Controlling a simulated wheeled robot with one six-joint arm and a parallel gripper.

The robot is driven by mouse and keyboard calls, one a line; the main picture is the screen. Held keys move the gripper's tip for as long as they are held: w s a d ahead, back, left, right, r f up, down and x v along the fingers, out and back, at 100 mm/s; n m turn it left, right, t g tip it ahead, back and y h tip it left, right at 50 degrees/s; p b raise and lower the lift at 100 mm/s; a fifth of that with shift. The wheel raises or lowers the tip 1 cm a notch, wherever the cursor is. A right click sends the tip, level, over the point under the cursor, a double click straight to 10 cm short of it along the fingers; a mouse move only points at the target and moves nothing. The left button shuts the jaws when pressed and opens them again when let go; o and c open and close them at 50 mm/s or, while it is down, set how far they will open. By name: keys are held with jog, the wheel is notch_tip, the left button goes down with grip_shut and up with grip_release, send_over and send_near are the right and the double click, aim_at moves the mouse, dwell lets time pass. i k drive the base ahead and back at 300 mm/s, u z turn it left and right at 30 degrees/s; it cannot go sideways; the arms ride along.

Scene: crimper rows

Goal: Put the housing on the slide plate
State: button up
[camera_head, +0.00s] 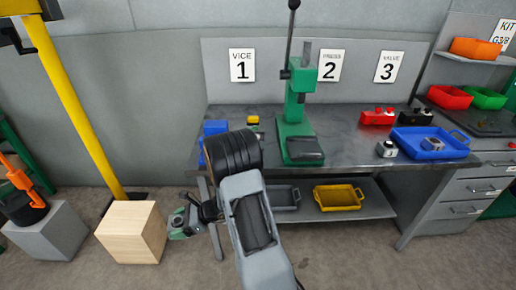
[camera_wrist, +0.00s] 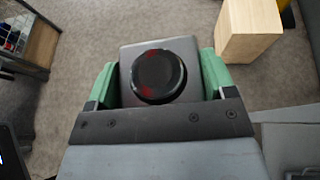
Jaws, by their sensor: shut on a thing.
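The housing, a grey square block with a round black top bearing red marks, is in the wrist view (camera_wrist: 158,75). My gripper (camera_wrist: 158,80) is shut on it, with a green finger on either side. In the head view my gripper (camera_head: 182,224) hangs low, left of the bench and next to the wooden block. The housing is small and mostly hidden there. The green press (camera_head: 293,112) stands on the bench under sign 2. A dark plate (camera_head: 304,150) lies at its front, bare; I cannot tell for certain that it is the slide plate.
The wooden block (camera_head: 131,232) and a yellow post (camera_head: 66,98) stand left of my gripper. The bench (camera_head: 345,140) holds red and black parts, a small grey block (camera_head: 387,149) and a blue tray (camera_head: 451,150) with a grey part. A yellow tray (camera_head: 339,197) is on the lower shelf.

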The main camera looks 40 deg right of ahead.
aim_at(304, 147)
jog(key=u, duration=1.4)
jog(key=k, duration=1.5)
jog(key=z, duration=1.45)
jog(key=i, duration=0.15)
jog(key=z, duration=0.35)
